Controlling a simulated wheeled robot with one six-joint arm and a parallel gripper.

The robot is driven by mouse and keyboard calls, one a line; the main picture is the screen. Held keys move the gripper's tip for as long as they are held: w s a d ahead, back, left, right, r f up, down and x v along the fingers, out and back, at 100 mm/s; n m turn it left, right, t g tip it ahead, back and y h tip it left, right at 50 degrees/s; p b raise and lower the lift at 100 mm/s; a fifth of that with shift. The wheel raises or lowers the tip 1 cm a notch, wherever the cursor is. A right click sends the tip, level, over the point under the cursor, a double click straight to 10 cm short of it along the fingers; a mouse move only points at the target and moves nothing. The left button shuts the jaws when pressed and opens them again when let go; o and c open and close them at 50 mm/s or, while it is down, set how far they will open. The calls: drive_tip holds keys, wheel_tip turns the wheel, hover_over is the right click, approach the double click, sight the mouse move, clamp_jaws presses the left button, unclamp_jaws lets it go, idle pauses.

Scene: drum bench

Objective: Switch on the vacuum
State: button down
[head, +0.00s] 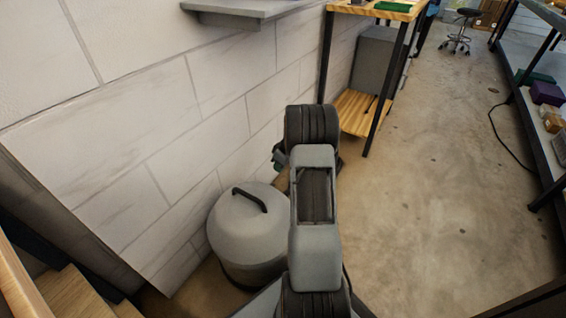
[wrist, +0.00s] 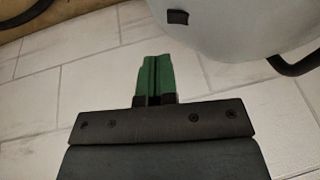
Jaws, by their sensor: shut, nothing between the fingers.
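The vacuum (head: 247,220) is a round grey drum with a domed lid and a black handle on top. It stands on the floor against the wall, left of my arm, which hides part of its right side. In the wrist view the vacuum's pale grey lid (wrist: 235,30) fills the upper right, with a small black rectangular part (wrist: 178,16) and the black handle at the right edge. My gripper (wrist: 153,58) has green fingers shut together and empty, left of and apart from the black part.
The white block wall (head: 120,120) runs close along the left. A wooden-topped table (head: 372,10) with black legs and a low shelf stands ahead. A grey ledge (head: 240,10) juts from the wall. Concrete floor (head: 440,180) is open to the right, with a shelf (head: 535,120) beyond.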

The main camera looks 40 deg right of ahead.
sight(272, 185)
drive_tip(key=shift+a+f+b, duration=0.35)
drive_tip(key=shift+f, duration=0.55)
drive_tip(key=shift+a+f+b, duration=0.35)
drive_tip(key=shift+a+f, duration=0.05)
drive_tip(key=shift+f, duration=0.5)
drive_tip(key=shift+a+f+b, duration=0.35)
drive_tip(key=shift+f, duration=0.55)
drive_tip(key=shift+s+f+y, duration=0.1)
drive_tip(key=shift+f+y, duration=0.2)
drive_tip(key=shift+a+f+y, duration=0.1)
drive_tip(key=shift+y, duration=0.2)
